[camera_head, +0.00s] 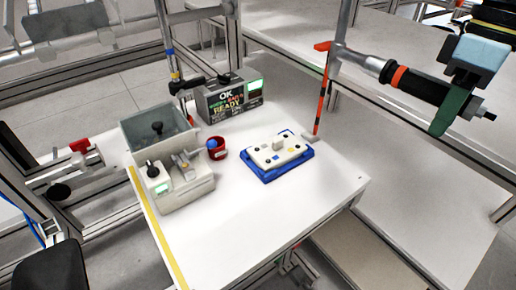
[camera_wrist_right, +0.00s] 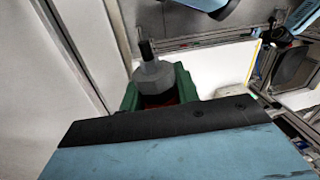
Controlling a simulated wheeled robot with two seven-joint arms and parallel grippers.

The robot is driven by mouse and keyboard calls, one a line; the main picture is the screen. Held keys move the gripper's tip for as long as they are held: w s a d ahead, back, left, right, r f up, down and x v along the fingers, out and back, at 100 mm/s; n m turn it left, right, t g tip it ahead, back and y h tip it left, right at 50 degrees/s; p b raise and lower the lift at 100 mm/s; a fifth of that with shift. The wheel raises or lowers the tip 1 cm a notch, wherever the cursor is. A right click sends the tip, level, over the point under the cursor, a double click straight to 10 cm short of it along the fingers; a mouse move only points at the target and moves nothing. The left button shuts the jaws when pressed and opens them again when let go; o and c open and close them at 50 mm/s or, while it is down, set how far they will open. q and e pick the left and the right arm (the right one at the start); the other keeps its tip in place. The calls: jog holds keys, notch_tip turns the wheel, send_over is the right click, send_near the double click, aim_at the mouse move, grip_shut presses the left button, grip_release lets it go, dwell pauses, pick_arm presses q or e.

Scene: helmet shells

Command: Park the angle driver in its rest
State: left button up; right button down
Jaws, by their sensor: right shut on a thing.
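The angle driver (camera_head: 412,85) has a silver neck, an orange ring and a black body. My right gripper (camera_head: 452,110), pale blue with green fingers, is shut around the rear of the black body. In the right wrist view the driver's grey rear end (camera_wrist_right: 157,78) shows between the green fingers (camera_wrist_right: 182,85). The driver is held roughly level, its head end to the left. A slim red-and-black upright (camera_head: 320,105) with a short red top stands near the grey foot; the driver's head overlaps its top in the picture. I cannot tell whether they touch or whether it is the rest.
The front table area is clear.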

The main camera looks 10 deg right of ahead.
jog(key=shift+w+d+p, duration=0.45)
jog(key=shift+w+d, duration=0.05)
jog(key=shift+w, duration=0.45)
jog(key=shift+w+d+p, duration=0.45)
jog(key=shift+w+d, duration=0.1)
jog(key=shift+w, duration=0.35)
jog(key=shift+w+d+p, duration=0.45)
jog(key=shift+w+d, duration=0.05)
jog(key=shift+w, duration=0.45)
jog(key=shift+c, duration=1)
grip_release()
